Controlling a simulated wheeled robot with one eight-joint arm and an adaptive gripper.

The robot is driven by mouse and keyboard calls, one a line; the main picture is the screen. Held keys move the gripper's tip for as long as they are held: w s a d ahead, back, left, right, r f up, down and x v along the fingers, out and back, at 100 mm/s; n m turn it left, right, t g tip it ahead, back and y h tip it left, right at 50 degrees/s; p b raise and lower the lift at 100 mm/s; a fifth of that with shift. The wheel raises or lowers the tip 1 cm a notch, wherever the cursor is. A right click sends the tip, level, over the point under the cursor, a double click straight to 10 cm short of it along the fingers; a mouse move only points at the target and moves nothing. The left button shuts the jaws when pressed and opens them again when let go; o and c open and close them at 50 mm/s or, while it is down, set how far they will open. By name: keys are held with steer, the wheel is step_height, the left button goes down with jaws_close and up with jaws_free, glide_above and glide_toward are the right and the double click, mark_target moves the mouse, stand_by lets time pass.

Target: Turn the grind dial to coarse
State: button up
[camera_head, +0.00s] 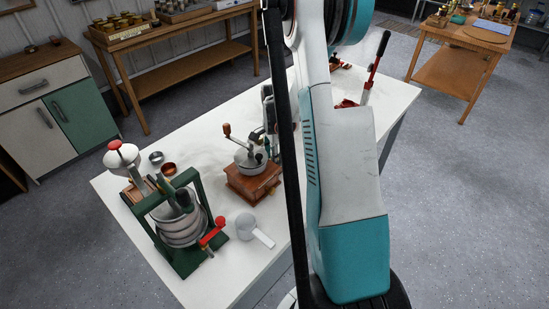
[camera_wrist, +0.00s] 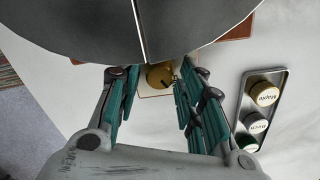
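A round brass dial (camera_wrist: 159,76) sits on a small pale plate in the wrist view, beside a large grey domed body with a light seam. My gripper (camera_wrist: 156,88) is open, with one teal finger on each side of the dial. The right finger is close to the dial; I cannot tell whether it touches. The dial's markings are not readable. In the head view a grinder (camera_head: 253,184) with a wooden base, a grey dome and a crank stands on the white table. My gripper (camera_head: 268,125) is just behind it, partly hidden by my arm.
A metal tray (camera_wrist: 244,125) with labelled round pieces lies right of my gripper. A green-framed press (camera_head: 180,225) with a red handle and a white scoop (camera_head: 250,229) stand left of and in front of the grinder.

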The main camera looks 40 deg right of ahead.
steer(key=c, duration=0.8)
steer(key=shift+n, duration=0.3)
steer(key=n+b, duration=0.1)
steer(key=n, duration=0.4)
steer(key=n+b, duration=0.1)
steer(key=n, duration=0.5)
stand_by(0.4)
